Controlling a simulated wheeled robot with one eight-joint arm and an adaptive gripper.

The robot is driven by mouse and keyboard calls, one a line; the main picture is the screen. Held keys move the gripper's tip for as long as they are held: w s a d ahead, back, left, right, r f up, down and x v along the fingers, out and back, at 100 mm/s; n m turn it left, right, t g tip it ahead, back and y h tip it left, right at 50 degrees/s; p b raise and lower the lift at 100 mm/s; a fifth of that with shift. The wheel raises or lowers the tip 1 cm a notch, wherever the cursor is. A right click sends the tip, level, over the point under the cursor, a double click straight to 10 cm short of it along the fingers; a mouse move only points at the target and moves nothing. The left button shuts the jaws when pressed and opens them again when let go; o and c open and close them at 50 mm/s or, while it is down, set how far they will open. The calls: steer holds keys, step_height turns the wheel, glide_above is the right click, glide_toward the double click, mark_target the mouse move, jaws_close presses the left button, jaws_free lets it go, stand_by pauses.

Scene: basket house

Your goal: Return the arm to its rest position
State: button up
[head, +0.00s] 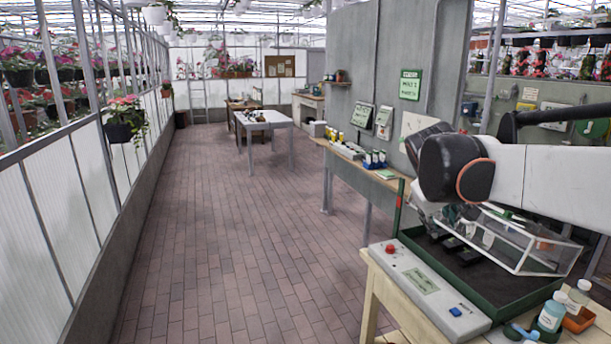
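My arm (545,172) reaches in from the right edge of the head view, white with a black, orange-ringed joint (462,167). It is bent over the wooden workbench at the lower right. My gripper (434,212) seems to hang below the joint, above the dark tray and near the left end of a clear box. It is small and partly hidden behind the joint, so I cannot tell whether its fingers are open or hold anything.
A clear box (530,243) stands over the green-edged tray (500,314). A grey control panel (425,288) with a red button lies in front; bottles (551,311) stand at the right corner. A grey partition (375,60) rises behind. The brick aisle (230,240) at left is clear.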

steer(key=s+a+f+m+y, duration=0.1)
steer(key=s+a+f, duration=0.4)
steer(key=s, duration=0.8)
steer(key=s+a+f+m+t+y, duration=0.1)
steer(key=s+a+f+y, duration=0.2)
steer(key=s, duration=1.1)
step_height(320, 180, down, 4)
steer(key=shift+a+r+t+y, duration=0.1)
steer(key=shift+a+t+y, duration=0.25)
steer(key=shift+a, duration=0.75)
